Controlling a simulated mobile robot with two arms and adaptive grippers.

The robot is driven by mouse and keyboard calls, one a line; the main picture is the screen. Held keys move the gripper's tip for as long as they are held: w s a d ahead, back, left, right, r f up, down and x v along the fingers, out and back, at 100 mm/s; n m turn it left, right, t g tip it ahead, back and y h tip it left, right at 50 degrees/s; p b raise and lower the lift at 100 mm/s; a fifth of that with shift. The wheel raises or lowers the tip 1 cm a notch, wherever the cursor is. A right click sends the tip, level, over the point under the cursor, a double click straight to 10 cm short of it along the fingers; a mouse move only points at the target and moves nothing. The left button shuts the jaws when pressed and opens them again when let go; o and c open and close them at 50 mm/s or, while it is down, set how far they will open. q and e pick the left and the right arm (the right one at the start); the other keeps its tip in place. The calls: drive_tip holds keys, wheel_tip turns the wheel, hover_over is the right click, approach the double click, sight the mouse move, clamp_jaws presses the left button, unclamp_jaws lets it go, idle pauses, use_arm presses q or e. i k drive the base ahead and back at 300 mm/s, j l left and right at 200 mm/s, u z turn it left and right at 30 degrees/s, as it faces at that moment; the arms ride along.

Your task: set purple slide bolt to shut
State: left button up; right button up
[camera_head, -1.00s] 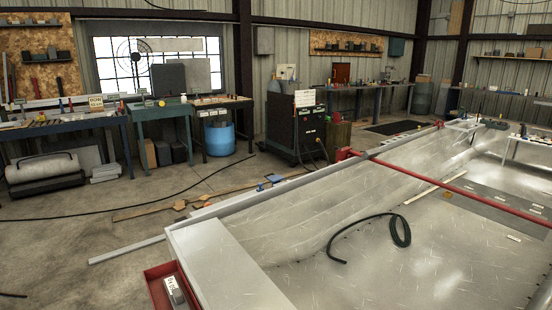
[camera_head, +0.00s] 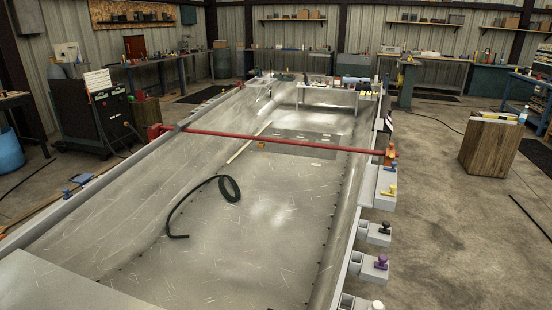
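The purple slide bolt (camera_head: 381,262) is a purple knob on a small grey block along the right edge of the metal hull, low in the right half of the head view. An open-ended grey socket sits just to its left. I cannot tell from here how far its bolt is slid. Similar fittings stand in the same row: a black-knobbed one (camera_head: 385,227) and a yellow-knobbed one (camera_head: 390,190) beyond it, and a white-knobbed one (camera_head: 377,305) nearer, cut by the lower edge. Neither of my grippers shows in the view.
The hull (camera_head: 270,225) fills the middle, with a black hose (camera_head: 229,188) lying in it. A red bar (camera_head: 285,141) crosses it. A wooden block stand (camera_head: 490,147) is at right; the floor between it and the hull is clear.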

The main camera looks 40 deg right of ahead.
sight(382, 260)
drive_tip(key=z, duration=2.05)
